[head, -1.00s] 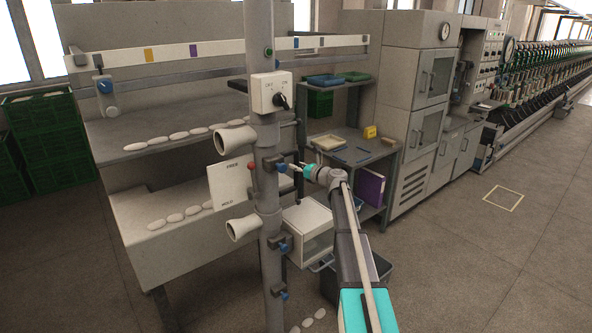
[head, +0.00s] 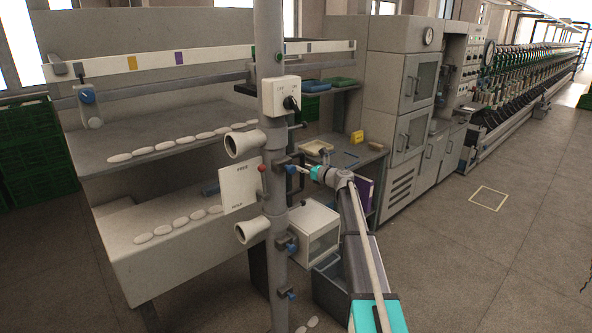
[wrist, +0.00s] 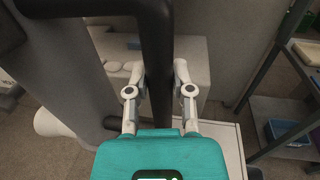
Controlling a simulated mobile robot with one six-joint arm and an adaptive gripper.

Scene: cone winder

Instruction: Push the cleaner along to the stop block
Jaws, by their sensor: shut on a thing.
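A small grey unit with a blue knob (head: 90,106) hangs from the rail at the far left in the head view; it may be the cleaner, but I cannot tell for sure. A grey block (head: 57,69) sits at the rail's left end; I cannot tell whether it is the stop block. My gripper (head: 302,169) is just right of the grey post, far from that unit. In the wrist view, my gripper (wrist: 158,82) is shut on a thick dark upright bar (wrist: 155,38). The bar's lower end is hidden behind the teal gripper body.
The grey post (head: 268,180) carries a switch box (head: 279,96), two flared white tubes and a FREE/HOLD plate (head: 240,187). White oval pieces lie on the shelves behind. A white box (head: 313,232) and a shelf rack stand close beside my arm. Open floor lies right.

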